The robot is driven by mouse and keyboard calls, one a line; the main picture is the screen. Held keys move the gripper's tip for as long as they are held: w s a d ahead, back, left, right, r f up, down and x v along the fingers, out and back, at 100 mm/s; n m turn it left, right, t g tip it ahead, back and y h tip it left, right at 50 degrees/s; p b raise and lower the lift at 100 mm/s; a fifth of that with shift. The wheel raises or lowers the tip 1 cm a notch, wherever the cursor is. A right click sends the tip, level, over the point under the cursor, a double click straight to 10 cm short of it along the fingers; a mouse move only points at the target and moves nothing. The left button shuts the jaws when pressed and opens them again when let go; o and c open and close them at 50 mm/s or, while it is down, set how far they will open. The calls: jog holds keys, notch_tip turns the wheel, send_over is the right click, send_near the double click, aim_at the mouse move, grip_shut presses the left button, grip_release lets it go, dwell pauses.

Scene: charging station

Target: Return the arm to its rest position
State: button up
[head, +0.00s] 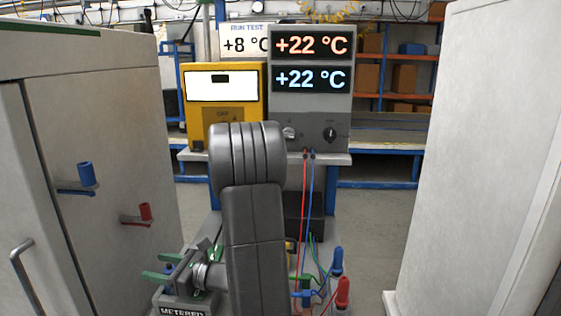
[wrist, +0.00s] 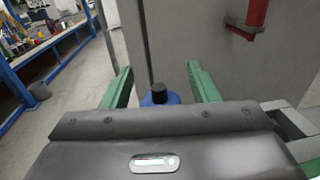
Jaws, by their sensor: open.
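My arm (head: 252,220) stands folded in the middle of the head view, in front of the instrument bench. My gripper (head: 152,266) is low and left of it, its green fingers pointing left toward the grey cabinet. In the wrist view my gripper (wrist: 160,80) shows two green fingers spread apart, open. A blue object with a black cap (wrist: 159,95) shows between and beyond them, partly hidden by the gripper body; I cannot tell how far off it is. No object is visibly clamped.
A grey cabinet (head: 105,150) with blue (head: 86,174) and red (head: 145,211) holders stands left, another pale cabinet (head: 480,150) right. A yellow instrument (head: 222,115) and grey instrument (head: 312,110) stand behind my arm. Red and blue leads (head: 304,215) hang down to plugs (head: 343,292). Floor (head: 375,230) is clear right of centre.

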notch_tip(320, 180, up, 8)
jog(key=p, duration=0.6)
jog(key=shift+d+r+p, duration=0.15)
jog(key=shift+p, duration=0.25)
